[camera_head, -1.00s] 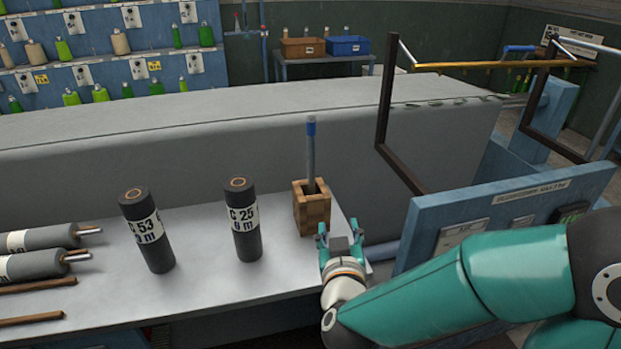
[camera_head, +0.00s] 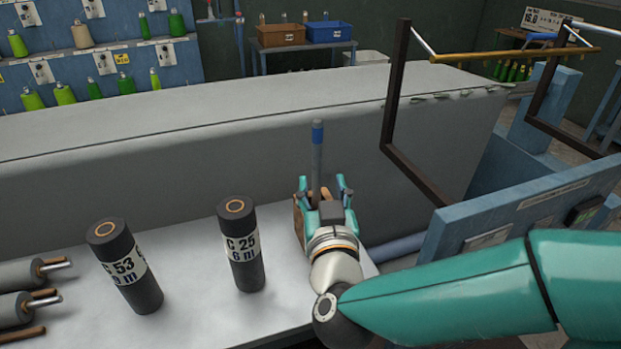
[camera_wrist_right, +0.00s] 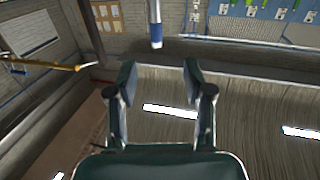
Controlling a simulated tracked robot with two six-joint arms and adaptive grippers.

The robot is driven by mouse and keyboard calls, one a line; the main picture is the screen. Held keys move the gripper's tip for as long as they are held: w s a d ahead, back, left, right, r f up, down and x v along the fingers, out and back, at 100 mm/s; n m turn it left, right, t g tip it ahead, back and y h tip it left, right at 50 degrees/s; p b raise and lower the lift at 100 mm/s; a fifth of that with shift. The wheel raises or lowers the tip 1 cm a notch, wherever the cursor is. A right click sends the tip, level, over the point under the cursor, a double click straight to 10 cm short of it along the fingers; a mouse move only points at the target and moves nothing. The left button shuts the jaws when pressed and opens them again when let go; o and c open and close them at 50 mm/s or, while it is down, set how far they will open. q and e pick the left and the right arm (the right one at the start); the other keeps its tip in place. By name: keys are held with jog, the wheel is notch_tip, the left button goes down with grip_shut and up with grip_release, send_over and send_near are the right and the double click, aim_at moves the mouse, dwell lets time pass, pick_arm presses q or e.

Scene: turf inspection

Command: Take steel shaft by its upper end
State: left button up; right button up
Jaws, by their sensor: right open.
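The steel shaft (camera_head: 317,160) stands upright, a grey rod with a blue band near its upper end. Its foot is hidden behind my right gripper, at the wooden block (camera_head: 299,222), which is mostly covered. My right gripper (camera_head: 322,184) is open and empty, with its fingers on either side of the shaft's line in the head view, below the blue band. In the right wrist view the shaft's banded end (camera_wrist_right: 155,28) shows at the top, past the open fingertips (camera_wrist_right: 158,72) and apart from them. My left gripper is not in view.
Two dark rolls, marked C 53 (camera_head: 125,268) and C 25 (camera_head: 241,245), stand on the pale table (camera_head: 200,300) left of my gripper. A dark frame (camera_head: 394,100) and a blue panel (camera_head: 500,215) stand at the right. A grey covered bulk (camera_head: 150,160) lies behind.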

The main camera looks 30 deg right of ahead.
jog(key=p, duration=0.3)
send_near(318, 140)
jog(key=x, duration=0.6)
jog(key=shift+a, duration=0.25)
jog(key=shift+p+x, duration=0.6)
jog(key=shift+x, duration=2.1)
jog(key=shift+s+d+f, duration=0.1)
jog(key=shift+d, duration=0.05)
grip_shut()
